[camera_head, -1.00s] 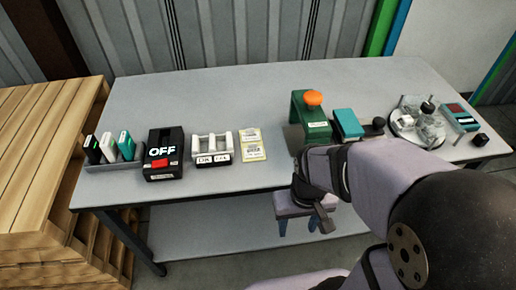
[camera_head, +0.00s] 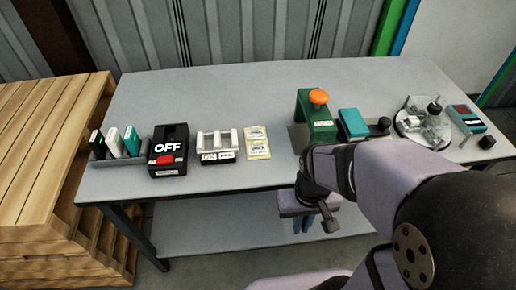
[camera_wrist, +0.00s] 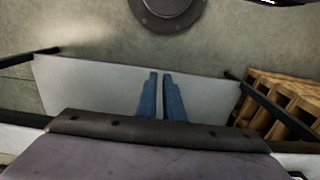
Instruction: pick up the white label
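Several pale labels show in the head view, and I cannot tell which one is the white label. Small white labels (camera_head: 218,156) with dark print sit on the front of a white rack (camera_head: 217,139). A yellowish sheet with pale printed labels (camera_head: 257,143) lies flat to its right. My gripper (camera_head: 303,226) hangs in front of the table's near edge, below the top and well apart from these things. In the wrist view my gripper (camera_wrist: 160,75) shows two blue fingers close together, with a narrow gap and nothing between them.
On the table (camera_head: 230,90) stand a tray with upright cartons (camera_head: 118,147), a black OFF box (camera_head: 169,151), a green device with an orange knob (camera_head: 318,118), a teal block (camera_head: 354,124) and a round clear-and-metal apparatus (camera_head: 424,122). The back of the table is clear. Wooden pallets (camera_head: 45,160) stand left.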

